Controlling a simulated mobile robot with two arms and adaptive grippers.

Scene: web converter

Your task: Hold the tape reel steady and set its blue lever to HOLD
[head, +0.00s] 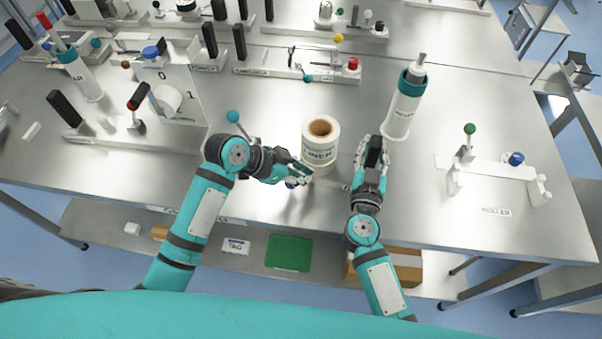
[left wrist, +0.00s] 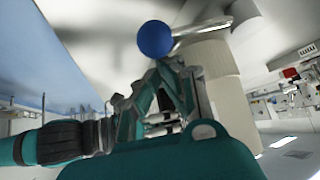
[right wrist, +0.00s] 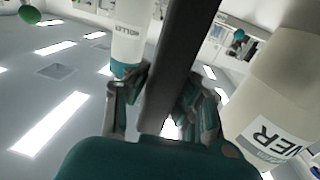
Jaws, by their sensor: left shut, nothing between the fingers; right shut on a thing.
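The tape reel (head: 319,150) is a cream roll with a brown core and a printed label, near the table's front edge. Its blue lever knob (head: 291,183) is at its lower left, partly hidden by my left gripper (head: 302,174). In the left wrist view the blue knob (left wrist: 154,38) sits on a metal rod just beyond the fingertips, beside the reel (left wrist: 215,75). The left gripper is shut and empty. My right gripper (head: 373,168) is shut on a black upright handle (head: 374,150) right of the reel; the dark handle (right wrist: 178,60) also shows in the right wrist view. The HOLD mark is not visible.
A white cylinder with a teal collar (head: 402,110) stands just behind my right gripper. A roller fixture (head: 490,168) with green and blue knobs is at right. Bare table lies behind the reel.

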